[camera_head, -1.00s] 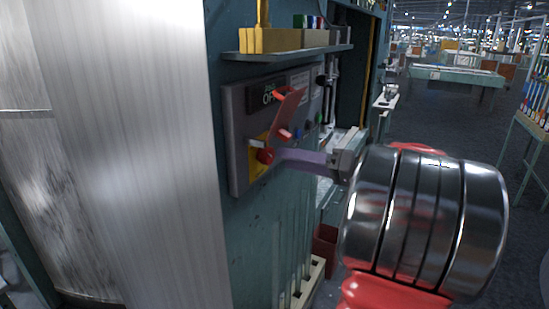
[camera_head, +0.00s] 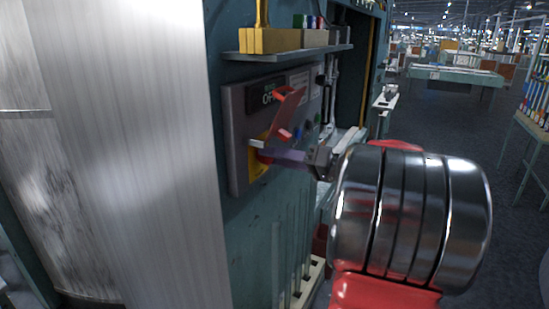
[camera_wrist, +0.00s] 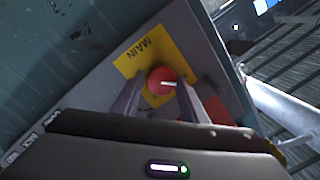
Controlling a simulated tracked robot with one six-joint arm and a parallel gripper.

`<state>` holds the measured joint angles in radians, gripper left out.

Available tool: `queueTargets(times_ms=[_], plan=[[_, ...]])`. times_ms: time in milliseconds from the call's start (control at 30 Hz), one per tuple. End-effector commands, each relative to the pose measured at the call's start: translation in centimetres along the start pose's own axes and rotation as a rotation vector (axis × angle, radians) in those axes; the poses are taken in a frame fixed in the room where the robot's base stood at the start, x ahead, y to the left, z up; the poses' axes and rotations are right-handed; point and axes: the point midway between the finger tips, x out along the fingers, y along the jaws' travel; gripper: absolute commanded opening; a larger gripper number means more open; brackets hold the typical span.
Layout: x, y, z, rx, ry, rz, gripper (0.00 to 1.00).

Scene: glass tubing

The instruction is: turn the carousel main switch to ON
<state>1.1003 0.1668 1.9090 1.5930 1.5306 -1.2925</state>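The main switch (camera_head: 264,146) is a red round knob with a white pointer on a yellow plate (camera_head: 257,170) on the grey wall panel. In the wrist view the knob (camera_wrist: 161,81) sits before the yellow plate, marked MAIN. My gripper (camera_wrist: 161,86) has its two fingers apart, one on each side of the knob, and no firm contact can be made out. In the head view one finger reaches the knob from the right and hides part of it. A dark display above reads what looks like OFF (camera_head: 268,97).
A shelf (camera_head: 290,51) with brass-coloured blocks is above. Small coloured buttons (camera_head: 309,125) are to the right. Upright rods stand below the panel. A big metal cylinder surface fills the left.

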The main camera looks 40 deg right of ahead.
Motion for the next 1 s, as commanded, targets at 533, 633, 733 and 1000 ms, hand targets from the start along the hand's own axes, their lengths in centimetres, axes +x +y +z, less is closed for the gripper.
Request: queueTargets(times_ms=[533, 633, 733, 1000], plan=[[0.00, -0.01, 0.10, 0.009, -0.001, -0.001, 0.14], [-0.02, 0.03, 0.08, 0.025, 0.000, -0.001, 0.15], [-0.03, 0.06, 0.08, 0.055, 0.002, -0.003, 0.15], [-0.02, 0.15, 0.11, 0.205, 0.011, -0.011, 0.15]])
